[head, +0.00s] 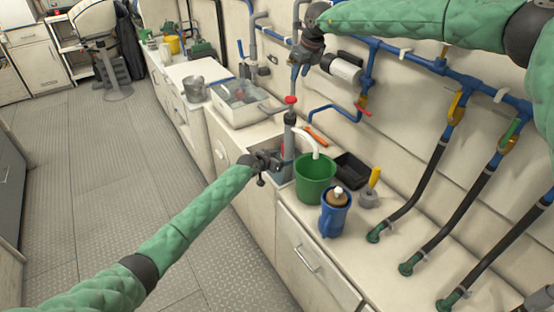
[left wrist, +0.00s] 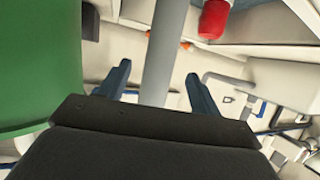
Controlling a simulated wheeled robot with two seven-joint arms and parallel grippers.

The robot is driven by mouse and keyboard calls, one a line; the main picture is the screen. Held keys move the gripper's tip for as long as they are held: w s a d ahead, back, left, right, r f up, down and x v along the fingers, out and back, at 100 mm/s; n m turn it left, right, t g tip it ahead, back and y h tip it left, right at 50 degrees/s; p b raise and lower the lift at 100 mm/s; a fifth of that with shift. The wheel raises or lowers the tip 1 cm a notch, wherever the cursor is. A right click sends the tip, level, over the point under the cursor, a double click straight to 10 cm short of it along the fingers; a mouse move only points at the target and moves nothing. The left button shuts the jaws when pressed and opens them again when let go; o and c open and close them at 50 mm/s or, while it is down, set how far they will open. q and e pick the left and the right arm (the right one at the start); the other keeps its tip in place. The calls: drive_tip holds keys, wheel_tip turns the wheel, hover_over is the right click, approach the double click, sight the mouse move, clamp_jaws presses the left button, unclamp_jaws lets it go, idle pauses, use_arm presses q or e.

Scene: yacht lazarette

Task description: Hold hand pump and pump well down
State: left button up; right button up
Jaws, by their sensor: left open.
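The hand pump (head: 289,136) stands upright in the well (head: 277,176), a recess in the counter. It has a grey tube, a red handle (head: 290,100) on top and a white spout (head: 306,138) curving over the green bucket (head: 316,180). My left gripper (head: 274,161) is at the pump's tube, low near the well. In the left wrist view, the grey tube (left wrist: 164,55) passes between the open fingers (left wrist: 157,88), with gaps on both sides. My right gripper (head: 299,72) hangs above the red handle, apart from it; its finger opening is unclear.
A blue jug (head: 335,212) stands in front of the bucket. A clear bin (head: 238,110) stands left of the pump. Blue pipes (head: 400,55) run along the wall behind.

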sight(286, 156)
use_arm(q)
drive_tip(key=shift+x, duration=2.7)
